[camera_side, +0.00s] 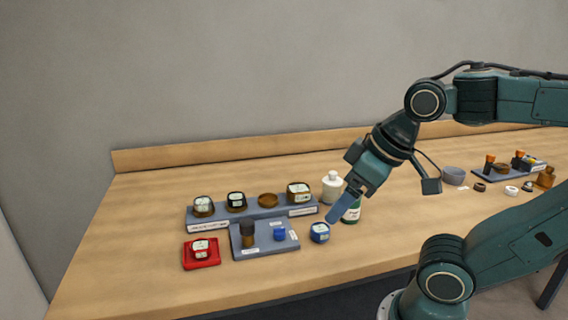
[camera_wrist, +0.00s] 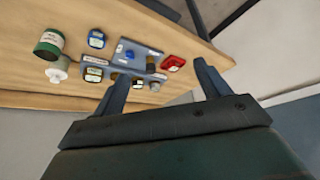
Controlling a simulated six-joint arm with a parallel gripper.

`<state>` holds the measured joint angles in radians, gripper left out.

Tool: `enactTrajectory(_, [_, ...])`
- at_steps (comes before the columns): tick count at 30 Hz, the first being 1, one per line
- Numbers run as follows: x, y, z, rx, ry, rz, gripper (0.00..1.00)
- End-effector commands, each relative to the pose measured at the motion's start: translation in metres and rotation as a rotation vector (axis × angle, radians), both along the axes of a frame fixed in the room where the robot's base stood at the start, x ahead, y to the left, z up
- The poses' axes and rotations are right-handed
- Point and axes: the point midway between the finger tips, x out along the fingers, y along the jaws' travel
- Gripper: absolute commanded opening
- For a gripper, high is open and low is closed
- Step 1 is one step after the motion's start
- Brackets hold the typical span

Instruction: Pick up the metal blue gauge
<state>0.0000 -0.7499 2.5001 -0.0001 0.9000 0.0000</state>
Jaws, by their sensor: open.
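The blue gauge (camera_side: 320,232) stands on the bare table, just right of the small grey tray. It has a pale dial face and also shows in the wrist view (camera_wrist: 97,38), at the upper left. My gripper (camera_side: 337,213) points down and left, with its fingertips close above and to the right of the gauge in the side view. In the wrist view my gripper (camera_wrist: 161,72) has its two fingers spread with nothing held, and the gauge lies to the left of them. Whether a finger touches the gauge cannot be told.
A green bottle (camera_side: 351,211) and a white bottle (camera_side: 332,187) stand close behind the gauge. The small grey tray (camera_side: 262,250) holds a dark knob and a blue part. A longer rack (camera_side: 208,226) holds several gauges. A red tray (camera_side: 191,263) holds another gauge.

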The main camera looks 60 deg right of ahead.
Motion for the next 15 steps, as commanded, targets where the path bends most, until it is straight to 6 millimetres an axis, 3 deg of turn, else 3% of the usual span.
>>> enactTrajectory(8, [0.002,-0.001,0.0,0.006,0.004,-0.017,0.75])
enactTrajectory(15, [0.016,-0.011,0.001,0.07,0.045,-0.192,0.75])
